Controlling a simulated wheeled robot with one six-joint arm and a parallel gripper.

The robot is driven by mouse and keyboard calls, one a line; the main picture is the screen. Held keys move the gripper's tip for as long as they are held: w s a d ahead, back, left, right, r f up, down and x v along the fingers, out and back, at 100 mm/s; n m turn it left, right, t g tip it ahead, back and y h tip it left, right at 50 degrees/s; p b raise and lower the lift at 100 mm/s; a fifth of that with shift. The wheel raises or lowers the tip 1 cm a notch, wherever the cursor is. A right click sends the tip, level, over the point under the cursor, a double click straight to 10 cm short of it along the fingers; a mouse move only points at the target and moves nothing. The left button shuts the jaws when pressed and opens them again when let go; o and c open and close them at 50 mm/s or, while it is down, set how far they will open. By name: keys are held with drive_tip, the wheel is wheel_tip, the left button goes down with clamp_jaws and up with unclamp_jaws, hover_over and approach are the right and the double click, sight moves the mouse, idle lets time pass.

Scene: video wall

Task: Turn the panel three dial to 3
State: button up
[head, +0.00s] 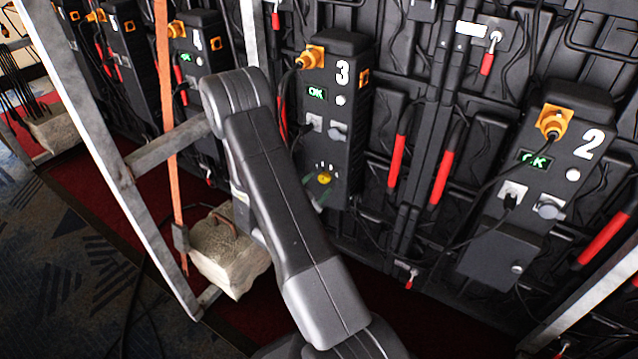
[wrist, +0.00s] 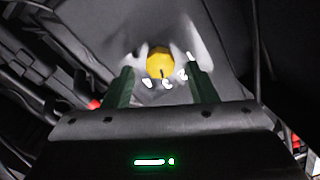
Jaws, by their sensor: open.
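Panel three (head: 343,110) is a black box with a white "3" and a lit green "OK" display. Its yellow dial (head: 324,178) sits low on the front, with small white marks above it. In the wrist view the yellow dial (wrist: 159,62) lies ahead, between the fingertips of my gripper (wrist: 160,72). The fingers are open, one on each side, with visible gaps to the dial. A short dark pointer line shows at the dial's lower edge among blurred white marks I cannot read. In the head view my arm hides most of the gripper.
Panel two (head: 552,185) stands to the right, with red handles (head: 397,160) between the panels. A black cable hangs at panel three's left. A slanted metal frame (head: 110,150), an orange strap (head: 168,130) and a stone-like weight (head: 228,250) stand left of my arm.

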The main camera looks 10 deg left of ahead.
drive_tip(key=p+v, duration=0.2)
drive_tip(key=v, duration=1)
drive_tip(key=shift+s+p, duration=0.2)
drive_tip(key=shift+p, duration=0.15)
drive_tip(key=shift+w, duration=0.1)
drive_tip(key=b+x, duration=0.3)
drive_tip(key=x, duration=0.9)
drive_tip(key=shift+w+f, duration=0.1)
drive_tip(key=shift+w, duration=0.05)
drive_tip(key=shift+x, duration=0.8)
drive_tip(key=shift+s, duration=0.2)
